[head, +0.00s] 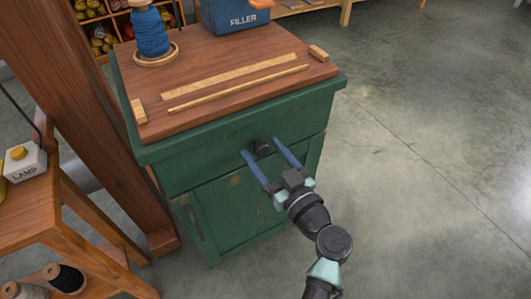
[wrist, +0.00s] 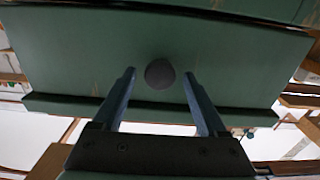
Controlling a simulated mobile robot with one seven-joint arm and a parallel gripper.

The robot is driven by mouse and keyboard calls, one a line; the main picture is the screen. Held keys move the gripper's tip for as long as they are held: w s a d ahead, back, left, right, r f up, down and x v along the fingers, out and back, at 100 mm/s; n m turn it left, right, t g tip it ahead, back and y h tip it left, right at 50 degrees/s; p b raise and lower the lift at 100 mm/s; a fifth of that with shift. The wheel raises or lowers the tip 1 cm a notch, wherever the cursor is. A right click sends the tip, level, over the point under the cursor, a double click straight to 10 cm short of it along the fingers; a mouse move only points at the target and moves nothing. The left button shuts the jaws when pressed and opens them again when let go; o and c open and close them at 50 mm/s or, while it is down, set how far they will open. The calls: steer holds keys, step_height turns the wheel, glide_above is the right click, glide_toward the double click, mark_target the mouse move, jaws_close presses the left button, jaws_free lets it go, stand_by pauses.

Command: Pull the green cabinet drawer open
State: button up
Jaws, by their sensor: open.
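The green cabinet (head: 235,212) stands in the middle of the head view, with a brown wooden top. Its drawer front (head: 205,168) lies just under the top and looks shut. A dark round knob (head: 261,147) sits on the drawer front; it also shows in the wrist view (wrist: 160,73). My gripper (head: 260,151) is open, with its two blue fingers to either side of the knob in the head view. In the wrist view the fingertips (wrist: 159,74) appear left and right of the knob, with gaps on both sides. I cannot tell whether the fingertips touch the drawer front.
On the cabinet top stand a blue spool (head: 151,34), a blue FILLER box (head: 236,17) and wooden strips (head: 230,77). A wooden post (head: 88,105) and a side table (head: 30,205) with a LAMP box (head: 23,162) are at left. Floor at right (head: 430,170) is clear.

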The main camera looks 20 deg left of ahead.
jaws_close()
stand_by(0.4)
stand_by(1.0)
